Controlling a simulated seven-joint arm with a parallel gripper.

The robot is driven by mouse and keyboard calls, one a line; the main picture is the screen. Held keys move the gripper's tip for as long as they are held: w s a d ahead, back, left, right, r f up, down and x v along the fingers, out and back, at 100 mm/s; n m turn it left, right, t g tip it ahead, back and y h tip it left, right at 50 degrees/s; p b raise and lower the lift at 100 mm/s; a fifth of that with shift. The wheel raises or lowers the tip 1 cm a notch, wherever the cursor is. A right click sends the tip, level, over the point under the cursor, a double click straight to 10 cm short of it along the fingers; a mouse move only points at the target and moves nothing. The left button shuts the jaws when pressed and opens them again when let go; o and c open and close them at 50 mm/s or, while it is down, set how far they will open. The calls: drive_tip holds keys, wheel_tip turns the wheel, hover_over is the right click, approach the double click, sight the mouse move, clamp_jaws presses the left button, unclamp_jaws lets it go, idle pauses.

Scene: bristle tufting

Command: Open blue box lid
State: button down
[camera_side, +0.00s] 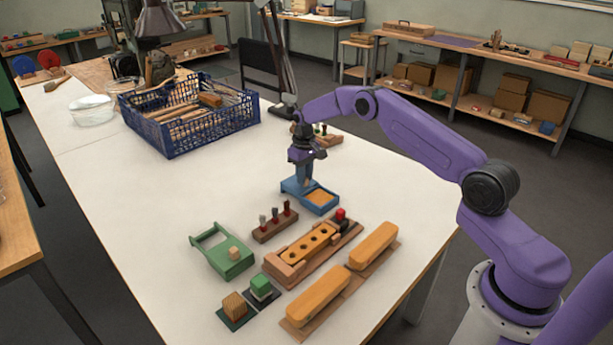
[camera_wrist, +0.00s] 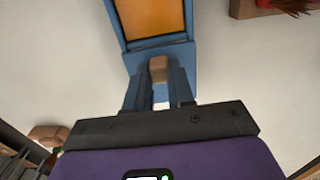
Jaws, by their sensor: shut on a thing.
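The blue box (camera_side: 326,207) stands on the white table below my gripper, with an orange area (camera_side: 320,197) showing inside its blue rim. In the wrist view, the box's blue rim (camera_wrist: 119,24) frames the same orange area (camera_wrist: 152,15). The blue lid part (camera_wrist: 184,58) with a small tan knob (camera_wrist: 159,69) lies at the near end of that area. My gripper (camera_wrist: 160,78) is shut on the knob; it shows in the side view (camera_side: 306,184) at the left end of the box. The fingers hide part of the lid.
A green box (camera_side: 232,264) stands front left. A peg block (camera_side: 274,226), a wooden holder with holes (camera_side: 300,264) and orange brush-like blocks (camera_side: 318,300) stand in front. A blue crate (camera_side: 213,137) is behind left.

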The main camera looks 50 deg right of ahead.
drive_tip(key=shift+w, duration=0.25)
drive_tip(key=c, duration=1)
unclamp_jaws()
drive_tip(key=shift+o, duration=0.2)
wheel_tip(320, 180, up, 18)
drive_tip(key=shift+f, duration=0.25)
drive_tip(key=shift+s+a, duration=0.1)
